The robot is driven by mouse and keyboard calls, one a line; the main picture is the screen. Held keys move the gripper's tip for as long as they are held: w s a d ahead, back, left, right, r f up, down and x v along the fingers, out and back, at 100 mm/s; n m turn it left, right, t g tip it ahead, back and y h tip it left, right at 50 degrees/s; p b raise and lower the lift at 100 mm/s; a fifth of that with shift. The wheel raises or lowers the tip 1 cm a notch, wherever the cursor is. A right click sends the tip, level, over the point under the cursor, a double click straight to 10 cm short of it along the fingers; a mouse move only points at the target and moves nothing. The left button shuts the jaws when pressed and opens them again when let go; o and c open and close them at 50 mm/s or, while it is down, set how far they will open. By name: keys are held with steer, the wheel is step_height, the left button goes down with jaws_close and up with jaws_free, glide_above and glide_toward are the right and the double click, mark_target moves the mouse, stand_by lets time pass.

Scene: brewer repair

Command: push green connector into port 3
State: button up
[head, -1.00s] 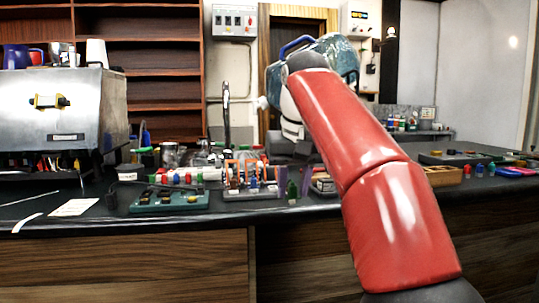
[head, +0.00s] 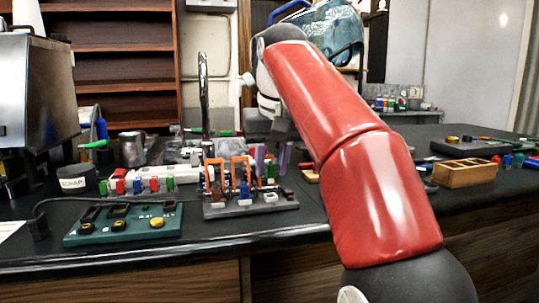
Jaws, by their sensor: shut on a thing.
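My gripper (head: 271,163) hangs over the bench behind the red arm, its two purple fingertips shut on a small green connector (head: 271,171). The connector is upright and its lower end is partly hidden behind the rack. A teal board (head: 140,229) lies at the front left of the bench.
A grey rack (head: 250,208) with orange arches stands between the board and my gripper. A white strip (head: 183,174) with coloured plugs lies behind the board. A black tub (head: 76,179) and a steel machine (head: 38,90) are at left. A wooden box (head: 465,173) is at right.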

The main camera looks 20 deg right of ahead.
step_height(320, 180, down, 2)
steer(key=shift+f+b, duration=0.1)
steer(key=shift+b, duration=0.2)
steer(key=shift+s, duration=0.1)
steer(key=shift+f+p, duration=0.3)
steer(key=shift+f, duration=0.35)
stand_by(2.5)
steer(key=o, duration=1)
steer(key=v, duration=0.7)
steer(key=shift+s+r, duration=0.15)
steer(key=shift+r, duration=0.2)
